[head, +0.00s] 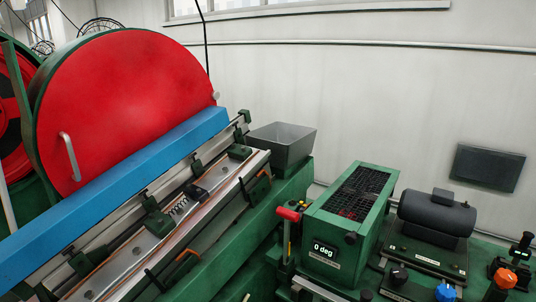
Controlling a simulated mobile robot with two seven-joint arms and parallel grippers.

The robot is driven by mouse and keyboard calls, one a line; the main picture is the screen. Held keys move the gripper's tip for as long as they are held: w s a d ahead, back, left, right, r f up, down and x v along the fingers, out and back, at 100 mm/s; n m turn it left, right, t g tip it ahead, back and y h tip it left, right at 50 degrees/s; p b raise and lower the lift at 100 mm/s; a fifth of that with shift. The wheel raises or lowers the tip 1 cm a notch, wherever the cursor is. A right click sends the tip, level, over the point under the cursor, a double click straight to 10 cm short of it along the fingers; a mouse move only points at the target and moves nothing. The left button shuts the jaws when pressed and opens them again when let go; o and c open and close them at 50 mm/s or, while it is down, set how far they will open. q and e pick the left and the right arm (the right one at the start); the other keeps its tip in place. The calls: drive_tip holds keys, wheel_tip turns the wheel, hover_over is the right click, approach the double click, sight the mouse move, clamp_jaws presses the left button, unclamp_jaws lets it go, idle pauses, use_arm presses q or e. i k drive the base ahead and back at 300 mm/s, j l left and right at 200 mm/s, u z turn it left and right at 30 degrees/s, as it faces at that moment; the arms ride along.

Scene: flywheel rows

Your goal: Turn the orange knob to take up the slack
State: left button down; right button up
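A small orange knob (505,278) sits at the far lower right in the head view. It is close to a black upright post and handle (522,247) on the green bench. A blue knob (446,292) and a dark knob (399,275) stand to its left. Neither of my grippers shows in this view, so I cannot see where they are or whether they are open.
A green box with a "0 deg" display (326,249) and a red-handled lever (289,214) stands left of a dark cylindrical motor (436,213). A large red wheel cover (125,105), a blue beam (110,198) and a grey bin (281,148) fill the left and middle.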

sight(504, 278)
drive_tip(key=z, duration=1.45)
